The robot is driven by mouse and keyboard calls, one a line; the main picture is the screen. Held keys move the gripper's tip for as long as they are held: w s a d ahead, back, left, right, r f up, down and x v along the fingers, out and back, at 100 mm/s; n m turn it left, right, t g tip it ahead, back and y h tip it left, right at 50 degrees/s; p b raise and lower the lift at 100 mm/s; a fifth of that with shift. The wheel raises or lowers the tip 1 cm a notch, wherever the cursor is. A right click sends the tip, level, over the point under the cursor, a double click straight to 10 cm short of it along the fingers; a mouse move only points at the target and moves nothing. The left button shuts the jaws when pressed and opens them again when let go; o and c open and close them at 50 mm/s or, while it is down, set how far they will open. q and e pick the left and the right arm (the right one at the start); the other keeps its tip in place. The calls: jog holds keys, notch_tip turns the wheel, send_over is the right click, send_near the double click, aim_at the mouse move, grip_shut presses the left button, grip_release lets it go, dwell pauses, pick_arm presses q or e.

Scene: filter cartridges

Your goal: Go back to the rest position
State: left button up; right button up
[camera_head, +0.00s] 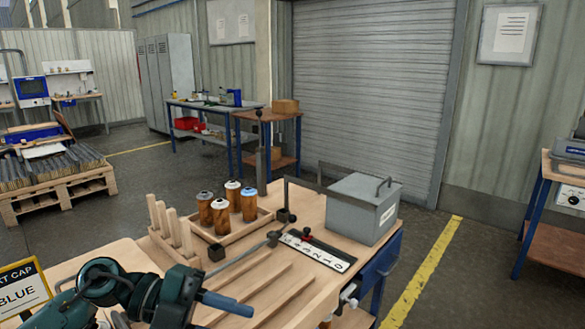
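Several amber filter cartridges stand upright in a wooden tray (226,236) on the workbench. My teal and black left arm enters at the lower left, in front of the bench. My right gripper is not in view.
Wooden pegs (173,228) stand left of the cartridges. A sign reading BLUE (22,286) is at lower left.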

pick_arm(q)
jog(key=s+a+f+n+t+y+p, duration=0.15)
jog(key=f+n+t+y, duration=0.5)
jog(key=n, duration=0.65)
jog(key=s+a+f+n+t+y+p, duration=0.1)
jog(key=a+f+n+t+y+p, duration=0.15)
jog(key=f+n+t, duration=0.9)
jog(key=s+f+n+g+y, duration=0.2)
jog(key=s+f+n+g, duration=0.1)
jog(key=s+f+g, duration=0.3)
jog(key=shift+s+a+f+n, duration=0.25)
jog(key=shift+s+a+n, duration=0.1)
jog(key=shift+s, duration=0.9)
